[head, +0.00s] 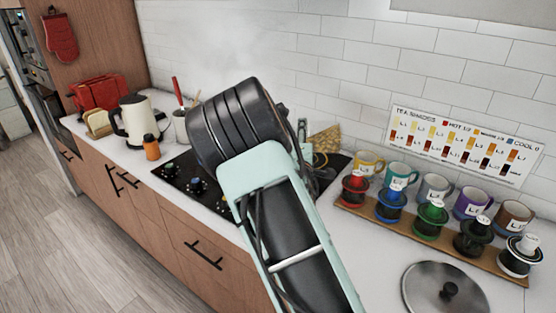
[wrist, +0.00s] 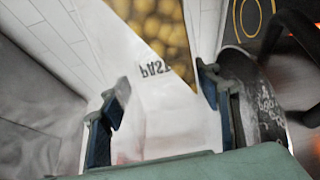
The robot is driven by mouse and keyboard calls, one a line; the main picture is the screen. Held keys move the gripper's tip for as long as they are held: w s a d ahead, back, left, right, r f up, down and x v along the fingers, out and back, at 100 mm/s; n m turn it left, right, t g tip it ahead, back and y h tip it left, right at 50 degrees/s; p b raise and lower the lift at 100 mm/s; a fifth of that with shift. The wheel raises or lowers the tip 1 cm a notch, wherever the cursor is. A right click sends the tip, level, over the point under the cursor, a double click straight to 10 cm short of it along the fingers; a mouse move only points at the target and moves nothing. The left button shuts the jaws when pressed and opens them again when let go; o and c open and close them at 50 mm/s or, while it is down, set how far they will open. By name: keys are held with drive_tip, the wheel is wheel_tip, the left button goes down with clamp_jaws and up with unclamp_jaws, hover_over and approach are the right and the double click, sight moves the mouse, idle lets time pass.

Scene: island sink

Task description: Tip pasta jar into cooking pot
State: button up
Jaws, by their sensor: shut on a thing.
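The pasta jar (wrist: 168,110) is white with dark lettering that begins "PAS", and a window of yellow pasta (wrist: 160,25). In the wrist view it stands between the two fingers of my gripper (wrist: 163,100), which is shut on it. The lettering is turned over and the pasta window's edge is slanted, so the jar looks tilted. I cannot clearly make out the cooking pot; a dark surface with an orange glow shows at the wrist view's right.
A black cooktop (head: 185,178) lies left of my arm. A kettle (head: 135,118), an orange bottle (head: 152,147) and a red toaster (head: 98,92) stand further left. On the right, a wooden rack (head: 425,233) bears several mugs and coloured drippers; a steel lid (head: 432,299) lies in front.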

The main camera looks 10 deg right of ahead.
sight(290, 134)
drive_tip(key=shift+w+a+f+n+b, duration=0.1)
drive_tip(key=shift+a+f+n+b, duration=0.15)
drive_tip(key=shift+n, duration=0.4)
drive_tip(key=shift+w+a+f+n+b, duration=0.15)
drive_tip(key=shift+a+n, duration=0.15)
drive_tip(key=shift+n, duration=0.35)
idle(0.4)
drive_tip(key=shift+w+a+r+n+p, duration=0.1)
drive_tip(key=shift+a+r+n+p, duration=0.25)
drive_tip(key=shift+n, duration=0.4)
drive_tip(key=shift+w+a+r+n+p, duration=0.15)
drive_tip(key=shift+a+n, duration=0.35)
drive_tip(key=shift+n, duration=0.3)
drive_tip(key=shift+a+r+n+p, duration=0.25)
drive_tip(key=shift+a+n, duration=0.15)
drive_tip(key=shift+n, duration=0.35)
idle(2.4)
drive_tip(key=shift+s+d+f+m+b, duration=0.1)
drive_tip(key=shift+d+f+m+b, duration=0.2)
drive_tip(key=shift+m, duration=0.25)
drive_tip(key=shift+s+d+f+m+b, duration=0.1)
drive_tip(key=shift+d+f+m+b, duration=0.1)
drive_tip(key=shift+d+m, duration=0.4)
drive_tip(key=shift+m, duration=0.45)
